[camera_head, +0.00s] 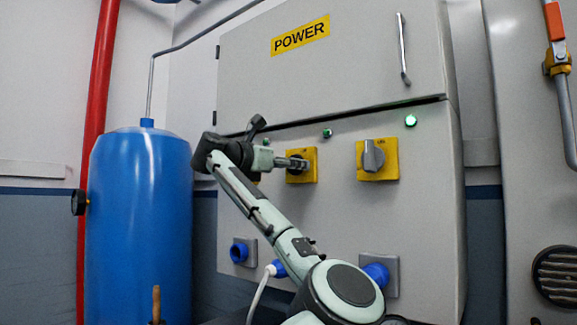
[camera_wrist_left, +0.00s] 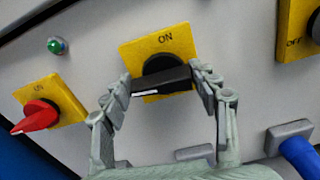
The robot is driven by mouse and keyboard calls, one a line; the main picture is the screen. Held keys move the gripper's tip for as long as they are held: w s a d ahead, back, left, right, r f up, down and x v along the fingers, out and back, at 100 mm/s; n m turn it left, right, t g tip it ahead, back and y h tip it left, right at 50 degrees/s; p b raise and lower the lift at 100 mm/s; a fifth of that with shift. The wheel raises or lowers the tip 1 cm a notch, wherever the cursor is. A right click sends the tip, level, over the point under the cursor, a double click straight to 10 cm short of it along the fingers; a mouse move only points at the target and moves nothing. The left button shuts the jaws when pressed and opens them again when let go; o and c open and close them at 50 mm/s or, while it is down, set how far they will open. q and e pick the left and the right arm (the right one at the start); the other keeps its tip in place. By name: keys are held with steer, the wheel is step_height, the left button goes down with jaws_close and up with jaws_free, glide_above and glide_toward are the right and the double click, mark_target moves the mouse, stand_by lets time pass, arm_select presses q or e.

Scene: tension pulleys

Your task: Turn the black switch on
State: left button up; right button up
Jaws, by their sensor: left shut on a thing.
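The black switch (camera_wrist_left: 162,75) sits on a yellow plate (camera_wrist_left: 180,42) marked ON at its top. Its handle lies roughly across the plate, slightly tilted, with a white mark near its left end. My left gripper (camera_wrist_left: 161,79) is shut on this handle, one finger at each end. In the head view, my left gripper (camera_head: 292,163) reaches from the left to the middle yellow plate (camera_head: 308,174) and hides most of the switch. My right gripper is not in view.
A red switch (camera_wrist_left: 38,115) is left of the black one in the wrist view. A grey switch (camera_head: 373,156) is to the right, under a brightly lit green lamp (camera_head: 411,120). Blue sockets (camera_head: 377,274) lie below. A blue tank (camera_head: 140,225) stands left of the cabinet (camera_head: 420,220).

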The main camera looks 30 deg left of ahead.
arm_select(q)
steer(key=m, duration=0.2)
steer(key=shift+m, duration=0.3)
steer(key=m+b, duration=0.1)
steer(key=m, duration=0.2)
steer(key=shift+r+m, duration=0.1)
steer(key=shift+m, duration=0.2)
steer(key=m, duration=0.3)
steer(key=shift+d+m, duration=0.1)
steer(key=shift+m, duration=0.2)
steer(key=m+b, duration=0.1)
steer(key=m, duration=0.2)
steer(key=shift+m, duration=0.3)
steer(key=shift+d+m, duration=0.1)
steer(key=shift+m, duration=0.9)
steer(key=shift+r+m, duration=0.1)
steer(key=shift+m, duration=0.4)
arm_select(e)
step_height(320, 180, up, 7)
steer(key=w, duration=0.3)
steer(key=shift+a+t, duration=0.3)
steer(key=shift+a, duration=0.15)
arm_select(q)
steer(key=shift+d+m, duration=0.1)
steer(key=shift+m, duration=0.2)
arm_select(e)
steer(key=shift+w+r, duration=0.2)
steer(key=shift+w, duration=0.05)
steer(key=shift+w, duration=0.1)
